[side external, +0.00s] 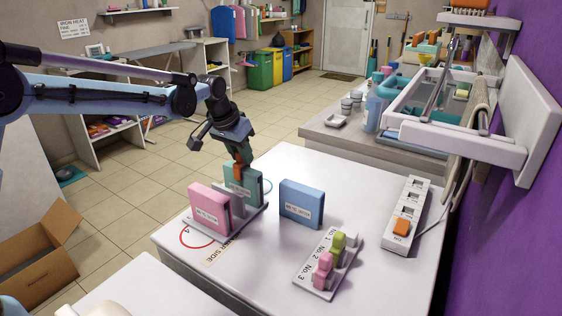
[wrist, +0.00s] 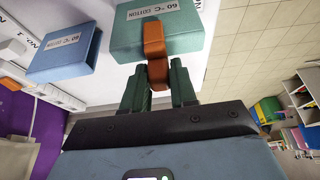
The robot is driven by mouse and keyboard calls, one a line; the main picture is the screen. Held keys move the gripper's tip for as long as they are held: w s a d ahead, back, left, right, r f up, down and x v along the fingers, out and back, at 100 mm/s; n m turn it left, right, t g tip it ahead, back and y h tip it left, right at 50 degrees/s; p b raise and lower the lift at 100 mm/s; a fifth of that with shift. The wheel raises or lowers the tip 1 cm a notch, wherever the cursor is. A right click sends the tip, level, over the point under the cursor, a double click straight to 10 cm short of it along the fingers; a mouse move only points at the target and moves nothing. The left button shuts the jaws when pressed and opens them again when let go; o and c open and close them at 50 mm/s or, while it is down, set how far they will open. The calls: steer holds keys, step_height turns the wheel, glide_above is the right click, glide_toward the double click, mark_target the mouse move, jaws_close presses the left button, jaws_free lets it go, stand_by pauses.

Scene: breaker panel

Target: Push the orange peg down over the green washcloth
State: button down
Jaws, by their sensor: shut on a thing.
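The green washcloth (side external: 246,184) is a flat block with a white label, upright in a grey rack (side external: 228,228) behind a pink block. It also shows in the wrist view (wrist: 126,42), labelled 60 °C cotton. The orange peg (side external: 238,171) is at the washcloth's top edge. In the wrist view the peg (wrist: 154,42) overlaps the washcloth's edge and face. How far down it sits is hard to tell. My gripper (side external: 240,157) is above the washcloth, pointing down, shut on the peg; its fingers (wrist: 158,80) flank the peg's outer end.
The pink block (side external: 208,208) shares the rack. A blue block (side external: 301,204) stands apart to the right. A white holder (side external: 315,279) with pink and green pegs is at the front. A white strip with an orange switch (side external: 402,226) lies further right. The table behind the blue block is clear.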

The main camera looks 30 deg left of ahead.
steer(key=shift+f, duration=0.3)
steer(key=c, duration=0.8)
jaws_free()
steer(key=v, duration=1.2)
steer(key=shift+s+r, duration=0.1)
steer(key=s+d+f+t, duration=0.1)
steer(key=s+f, duration=0.3)
steer(key=s, duration=0.6)
steer(key=s+d+f+t, duration=0.1)
steer(key=s+f, duration=0.4)
steer(key=s, duration=0.5)
steer(key=shift+t, duration=0.3)
